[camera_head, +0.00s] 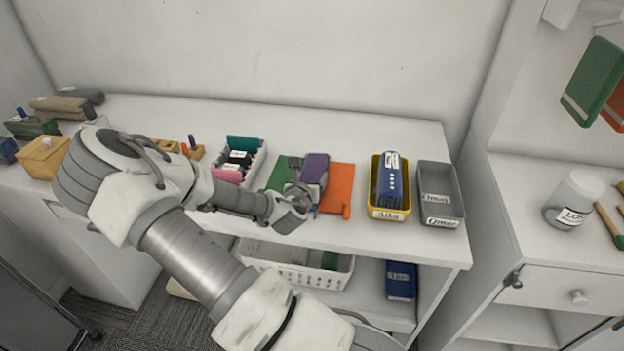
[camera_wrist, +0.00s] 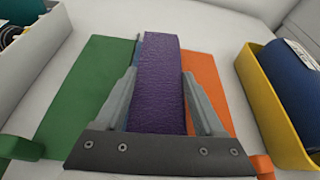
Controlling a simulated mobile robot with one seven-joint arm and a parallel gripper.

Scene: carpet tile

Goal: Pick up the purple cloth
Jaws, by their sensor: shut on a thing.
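The purple cloth (camera_wrist: 161,85) is a folded, textured strip between the two fingers of my gripper (camera_wrist: 160,95) in the wrist view. The fingers are shut on its sides. In the head view the purple cloth (camera_head: 315,168) shows just beyond my gripper (camera_head: 303,182), over a green sheet (camera_head: 281,176) on the left and an orange sheet (camera_head: 341,181) on the right. My gripper hides part of the cloth. I cannot tell whether the cloth touches the sheets below it.
A yellow bin (camera_head: 403,208) labelled Aika holds blue items, and a grey bin (camera_head: 453,178) stands to its right. A white bin (camera_head: 258,160) with several items stands left of the green sheet. The shelf below holds a white basket (camera_head: 270,275) and a blue item (camera_head: 400,284).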

